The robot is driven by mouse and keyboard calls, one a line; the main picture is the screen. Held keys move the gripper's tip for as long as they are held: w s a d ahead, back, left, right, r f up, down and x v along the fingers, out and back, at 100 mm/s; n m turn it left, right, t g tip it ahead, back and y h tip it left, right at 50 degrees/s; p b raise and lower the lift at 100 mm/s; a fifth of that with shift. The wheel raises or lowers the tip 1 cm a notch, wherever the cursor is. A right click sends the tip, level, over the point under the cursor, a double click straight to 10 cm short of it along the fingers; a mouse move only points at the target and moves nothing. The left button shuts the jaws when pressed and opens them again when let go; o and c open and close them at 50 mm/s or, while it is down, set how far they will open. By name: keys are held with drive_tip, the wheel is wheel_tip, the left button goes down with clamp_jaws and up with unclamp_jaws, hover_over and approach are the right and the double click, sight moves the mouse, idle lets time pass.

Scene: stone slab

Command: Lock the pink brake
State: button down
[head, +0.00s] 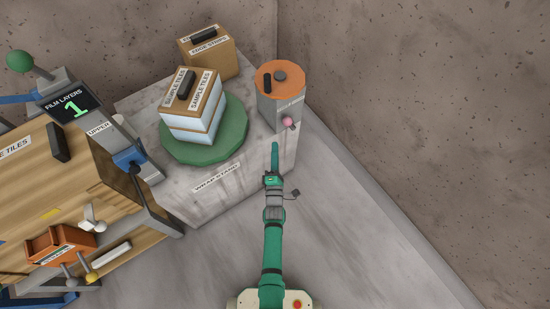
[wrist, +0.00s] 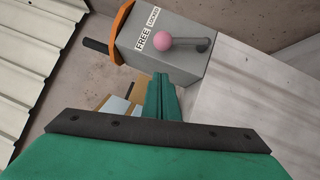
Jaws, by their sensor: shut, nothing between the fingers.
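The pink brake is a pink ball knob (head: 289,122) on a short grey lever, on the side of a grey box with an orange top (head: 265,80). In the wrist view the pink knob (wrist: 163,41) sits at the left end of the dark lever (wrist: 195,44), beside a label reading FREE and LOCKED (wrist: 146,32). The knob is by the label; which word it marks I cannot tell. My gripper (head: 274,150) is shut and empty, just below the knob in the head view. Its fingers (wrist: 165,92) show below the knob in the wrist view, apart from it.
The grey wrap stand (head: 245,172) carries a green turntable (head: 232,145) with a strapped stack of sample tiles (head: 193,108). A brown case (head: 222,65) stands behind. Floor at right is clear.

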sight(291, 124)
drive_tip(key=w+d+r, duration=0.1)
drive_tip(key=w+d, duration=0.1)
drive_tip(key=w, duration=0.4)
drive_tip(key=shift+w+d+r, duration=0.3)
drive_tip(key=shift+w+d, duration=0.05)
drive_tip(key=shift+w, duration=0.05)
